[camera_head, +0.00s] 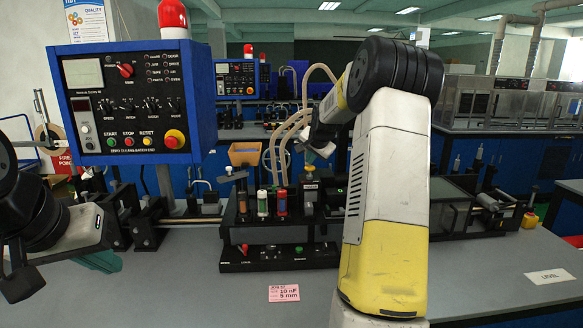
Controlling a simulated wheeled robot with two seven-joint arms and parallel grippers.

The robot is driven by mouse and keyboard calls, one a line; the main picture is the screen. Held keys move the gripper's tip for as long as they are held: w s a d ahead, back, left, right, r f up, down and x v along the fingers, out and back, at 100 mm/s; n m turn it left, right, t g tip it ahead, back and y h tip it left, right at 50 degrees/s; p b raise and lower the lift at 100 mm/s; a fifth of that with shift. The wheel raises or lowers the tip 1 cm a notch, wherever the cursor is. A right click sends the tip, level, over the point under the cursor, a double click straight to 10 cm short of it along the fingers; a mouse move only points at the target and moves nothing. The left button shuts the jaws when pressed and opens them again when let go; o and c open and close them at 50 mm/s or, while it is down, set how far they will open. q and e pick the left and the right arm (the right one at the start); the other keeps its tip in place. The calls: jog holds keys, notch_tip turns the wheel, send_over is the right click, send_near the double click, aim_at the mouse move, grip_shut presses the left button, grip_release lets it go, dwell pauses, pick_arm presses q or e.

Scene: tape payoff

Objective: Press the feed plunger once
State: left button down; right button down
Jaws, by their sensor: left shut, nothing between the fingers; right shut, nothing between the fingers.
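I cannot tell for sure which part is the feed plunger; the capped post is the likeliest. My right gripper (316,150) is shut and empty, above and slightly right of that post, apart from it. My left gripper (20,284) is shut and empty at the far left, low over the table, far from the device.
A low black control box (280,258) with a red lever and green button sits before the device. A blue control panel (137,105) stands at left. A pink card (284,293) and a LEVEL card (554,276) lie on the grey table. The front of the table is mostly clear.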

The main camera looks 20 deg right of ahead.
aim_at(311, 167)
jog(key=shift+f, duration=1.25)
dwell(0.7)
jog(key=shift+r, duration=1.75)
jog(key=shift+r, duration=2.5)
